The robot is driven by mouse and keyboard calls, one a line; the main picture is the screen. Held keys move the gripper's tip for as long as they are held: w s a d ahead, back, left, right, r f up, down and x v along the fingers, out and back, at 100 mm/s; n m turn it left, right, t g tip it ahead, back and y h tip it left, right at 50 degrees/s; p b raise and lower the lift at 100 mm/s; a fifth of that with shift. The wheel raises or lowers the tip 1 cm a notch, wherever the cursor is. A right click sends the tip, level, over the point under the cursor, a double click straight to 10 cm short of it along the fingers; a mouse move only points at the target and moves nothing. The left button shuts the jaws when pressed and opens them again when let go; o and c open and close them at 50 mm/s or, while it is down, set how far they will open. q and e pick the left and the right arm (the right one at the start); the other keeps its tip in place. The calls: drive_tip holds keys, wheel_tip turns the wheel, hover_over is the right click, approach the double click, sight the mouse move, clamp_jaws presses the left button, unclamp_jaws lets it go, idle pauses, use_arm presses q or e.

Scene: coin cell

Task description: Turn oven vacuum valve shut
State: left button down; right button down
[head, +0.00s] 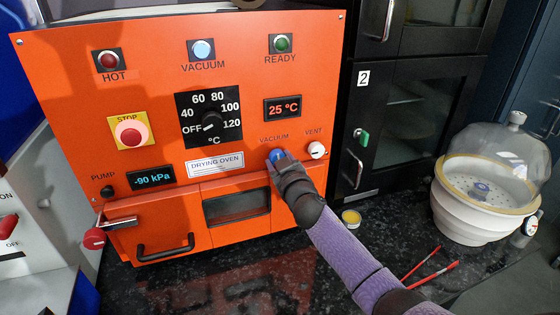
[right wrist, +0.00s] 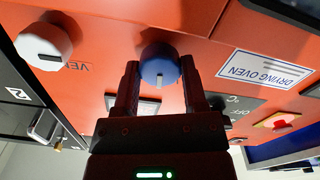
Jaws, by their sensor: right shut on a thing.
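The orange drying oven (head: 60,75) stands at the left of the head view. Its blue vacuum valve knob (head: 276,154) sits low on the panel, under a VACUUM label. My right gripper (head: 280,162) is at this knob and partly covers it. The gripper is shut on the knob. The oven's pressure display (head: 152,177) reads -90 kPa. My left gripper is out of view.
The white vent knob (head: 317,150) is just right of the blue knob and also shows in the right wrist view (right wrist: 43,46). A glass-domed desiccator (head: 485,185), red tweezers (head: 432,273) and a small yellow-topped container (head: 351,218) stand on the dark bench at right.

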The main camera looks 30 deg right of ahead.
drive_tip(key=shift+n+p, duration=0.55)
drive_tip(key=shift+n, duration=7.35)
drive_tip(key=shift+f+n, duration=0.1)
drive_tip(key=shift+n, duration=0.2)
drive_tip(key=shift+c, duration=0.7)
unclamp_jaws()
